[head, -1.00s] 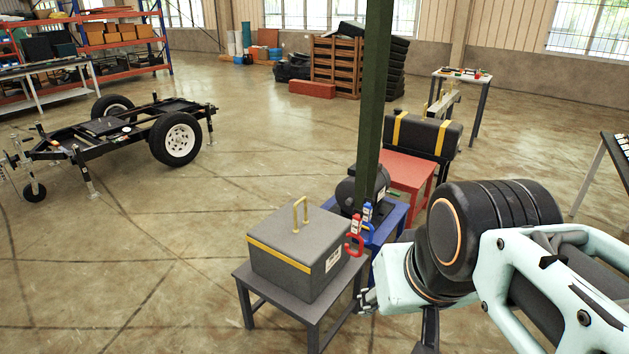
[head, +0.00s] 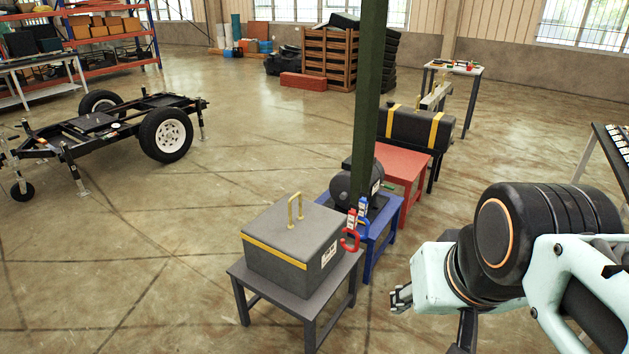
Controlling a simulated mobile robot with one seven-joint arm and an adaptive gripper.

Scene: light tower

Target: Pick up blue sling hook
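The blue sling hook (head: 362,208) hangs beside the dark green post, in the middle of the head view. Its lower part is partly hidden behind the red sling hook (head: 350,238), which hangs just left of it and nearer to me. My gripper (head: 400,297) is at the lower right, apart from both hooks and to their right. Its small fingers point left; the picture is too small to tell whether they are open.
The green post (head: 369,90) rises beside the hooks. A grey box with a yellow handle (head: 290,248) sits on a grey table (head: 238,270). Behind are a blue table (head: 377,243), a red table (head: 405,165) and a black tank (head: 408,129).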

